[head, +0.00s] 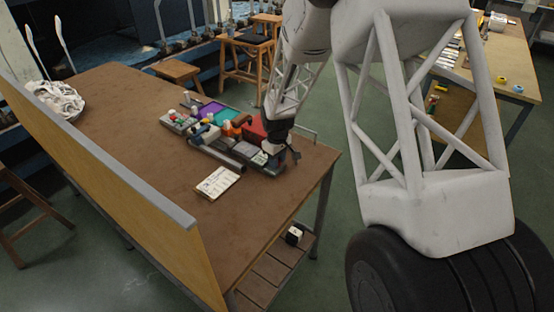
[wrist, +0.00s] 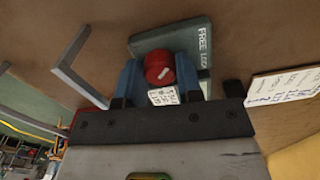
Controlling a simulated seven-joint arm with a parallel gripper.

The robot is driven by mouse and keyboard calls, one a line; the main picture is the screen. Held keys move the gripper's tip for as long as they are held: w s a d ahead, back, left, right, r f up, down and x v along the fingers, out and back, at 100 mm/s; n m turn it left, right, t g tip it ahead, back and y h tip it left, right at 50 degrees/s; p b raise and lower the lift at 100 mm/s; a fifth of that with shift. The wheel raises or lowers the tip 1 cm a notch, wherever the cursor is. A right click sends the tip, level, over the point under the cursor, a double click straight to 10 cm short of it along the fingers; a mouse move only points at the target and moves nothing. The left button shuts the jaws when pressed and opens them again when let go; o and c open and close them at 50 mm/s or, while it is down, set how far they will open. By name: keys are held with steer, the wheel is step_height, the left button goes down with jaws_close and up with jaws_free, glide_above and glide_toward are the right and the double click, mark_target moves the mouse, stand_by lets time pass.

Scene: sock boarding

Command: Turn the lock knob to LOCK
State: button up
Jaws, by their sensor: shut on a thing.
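The red lock knob (wrist: 159,68) sits on a grey-green plate (wrist: 172,38) in the wrist view. White lettering reading FREE and LOCK runs along the plate's right side. A short pale mark on the knob slants toward the upper right. My gripper (wrist: 160,76) has one blue finger on each side of the knob and is shut on it. In the head view my gripper (head: 284,158) is low at the right end of the row of devices on the brown table (head: 130,130); the knob cannot be made out there.
A white printed card (head: 217,182) lies on the table in front of the devices. Boxes with coloured parts, including a purple panel (head: 209,109), stand left of my gripper. A grey bent bracket (wrist: 75,65) rises near the plate. The table's left half is mostly clear.

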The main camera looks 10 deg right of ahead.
steer(key=shift+m, duration=1.5)
steer(key=o, duration=0.9)
steer(key=shift+o, duration=0.2)
steer(key=shift+n, duration=0.4)
